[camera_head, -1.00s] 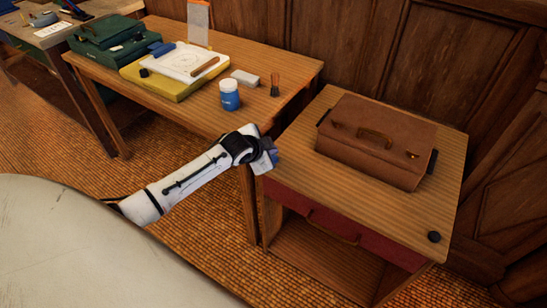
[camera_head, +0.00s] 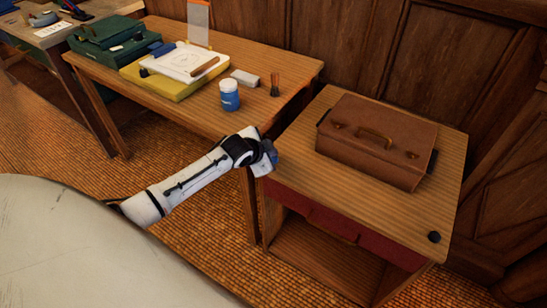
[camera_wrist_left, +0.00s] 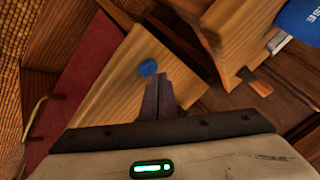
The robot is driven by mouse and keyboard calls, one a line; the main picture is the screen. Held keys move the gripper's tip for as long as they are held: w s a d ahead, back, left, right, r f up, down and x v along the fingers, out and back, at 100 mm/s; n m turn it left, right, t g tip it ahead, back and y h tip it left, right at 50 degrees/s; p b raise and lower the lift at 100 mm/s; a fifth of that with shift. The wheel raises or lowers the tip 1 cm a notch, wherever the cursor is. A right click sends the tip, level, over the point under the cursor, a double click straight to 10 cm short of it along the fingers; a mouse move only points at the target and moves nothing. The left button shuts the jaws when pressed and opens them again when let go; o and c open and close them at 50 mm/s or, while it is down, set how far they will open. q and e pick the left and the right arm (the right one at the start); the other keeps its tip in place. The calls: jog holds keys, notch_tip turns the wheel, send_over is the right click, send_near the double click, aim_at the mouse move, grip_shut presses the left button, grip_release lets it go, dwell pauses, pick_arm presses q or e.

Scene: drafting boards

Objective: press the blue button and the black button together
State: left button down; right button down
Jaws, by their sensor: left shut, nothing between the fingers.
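The blue button (camera_wrist_left: 148,68) is a round disc near the corner of the small cabinet's wooden top in the left wrist view. In the head view my left gripper and wrist cover that corner, so I cannot make the button out there. The black button (camera_head: 434,237) is a small round knob at the front right corner of the same top. My left gripper (camera_head: 270,158) is at the top's left corner. In the left wrist view its fingers (camera_wrist_left: 160,82) are shut and empty, their tips close beside the blue button; contact cannot be told. My right gripper is out of view.
A brown leather case (camera_head: 375,140) stands on the cabinet top (camera_head: 350,205), between and behind the two corners. A dark red drawer front with a handle is below. The table to the left holds a blue jar (camera_head: 229,95), a brush (camera_head: 274,85) and an eraser (camera_head: 245,77).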

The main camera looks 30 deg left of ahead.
pick_arm(q)
jog(key=shift+s+f, duration=0.15)
jog(key=shift+f, duration=0.65)
dwell(2.1)
dwell(0.8)
